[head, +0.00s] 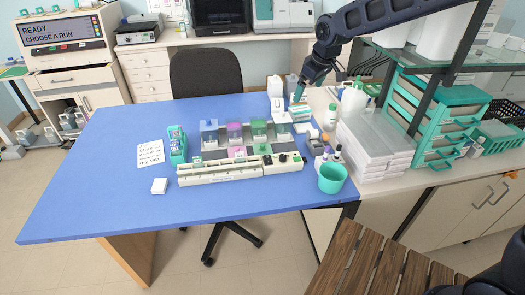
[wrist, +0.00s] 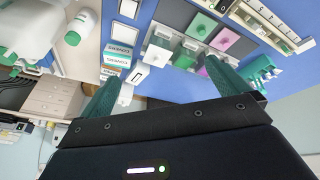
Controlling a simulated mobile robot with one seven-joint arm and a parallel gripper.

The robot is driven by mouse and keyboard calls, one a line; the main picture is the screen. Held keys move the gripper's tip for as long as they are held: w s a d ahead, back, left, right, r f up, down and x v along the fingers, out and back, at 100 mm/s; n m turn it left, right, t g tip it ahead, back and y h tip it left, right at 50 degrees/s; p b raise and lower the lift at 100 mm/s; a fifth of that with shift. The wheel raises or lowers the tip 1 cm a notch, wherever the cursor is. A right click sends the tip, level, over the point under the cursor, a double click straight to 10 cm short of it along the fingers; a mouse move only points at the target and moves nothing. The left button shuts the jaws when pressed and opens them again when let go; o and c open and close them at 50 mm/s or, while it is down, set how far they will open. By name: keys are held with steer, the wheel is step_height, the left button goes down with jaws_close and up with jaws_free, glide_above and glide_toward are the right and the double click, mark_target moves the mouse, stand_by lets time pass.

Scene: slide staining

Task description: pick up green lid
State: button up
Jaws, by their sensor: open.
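In the head view the green lid (head: 262,149) is small, in front of the green staining jar (head: 258,130). My gripper (head: 298,92) is above the table's back right, behind and to the right of the lid. In the wrist view my gripper (wrist: 165,85) has its teal fingers wide apart with nothing between them.
A long white rack (head: 235,172) lies in front of the lids. Small boxes (wrist: 115,60) stand near my gripper. A teal cup (head: 332,178) is at the right edge. The table's left side is mostly clear.

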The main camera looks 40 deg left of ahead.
steer(key=n+g+h, duration=0.2)
glide_toward(263, 145)
steer(key=shift+s+a+f, duration=0.1)
steer(key=shift+a+f, duration=0.15)
steer(key=shift+f, duration=1.45)
steer(key=shift+w+a+f, duration=0.1)
steer(key=shift+a+f, duration=0.2)
steer(key=shift+f, duration=1.35)
steer(key=shift+s+a+f, duration=0.1)
steer(key=shift+a+f, duration=0.15)
steer(key=shift+f, duration=1.45)
steer(key=c, duration=0.6)
